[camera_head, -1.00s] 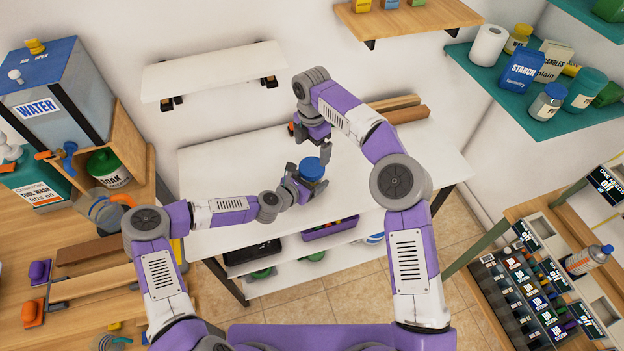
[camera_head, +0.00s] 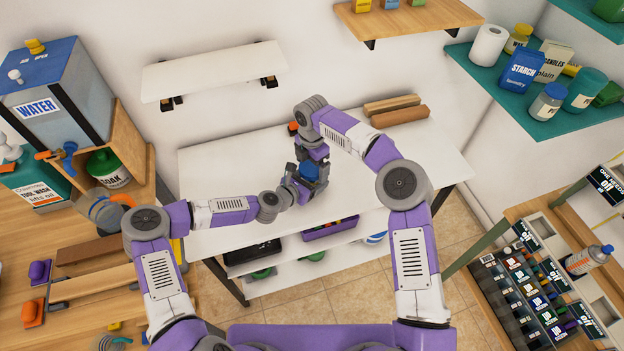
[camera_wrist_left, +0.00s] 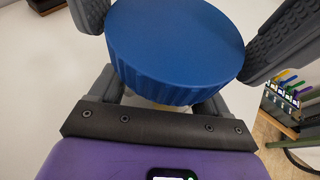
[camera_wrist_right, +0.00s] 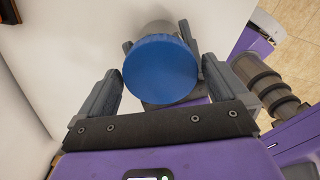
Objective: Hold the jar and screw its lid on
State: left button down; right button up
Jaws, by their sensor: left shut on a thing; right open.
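The blue lid (camera_head: 309,171) sits over the mouth of the jar, above the white table. It fills the left wrist view (camera_wrist_left: 175,45) and shows in the right wrist view (camera_wrist_right: 160,70). The pale jar (camera_wrist_right: 160,28) shows only partly behind the lid; whether its thread is engaged I cannot tell. My left gripper (camera_head: 303,187) is shut on the jar, below the lid. My right gripper (camera_head: 312,165) is over the lid from above, open, with one finger on each side. Gaps show between these fingers and the lid in the right wrist view.
The white table (camera_head: 240,170) is mostly clear around the grippers. Wooden bars (camera_head: 395,110) lie at its back right, and a small orange thing (camera_head: 292,128) is at the back. A white wall shelf (camera_head: 215,75) hangs behind. A purple tray (camera_head: 330,228) stands on the lower shelf.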

jog(key=c, duration=1)
jog(key=m, duration=0.3)
jog(key=o, duration=1)
jog(key=shift+r, duration=2.3)
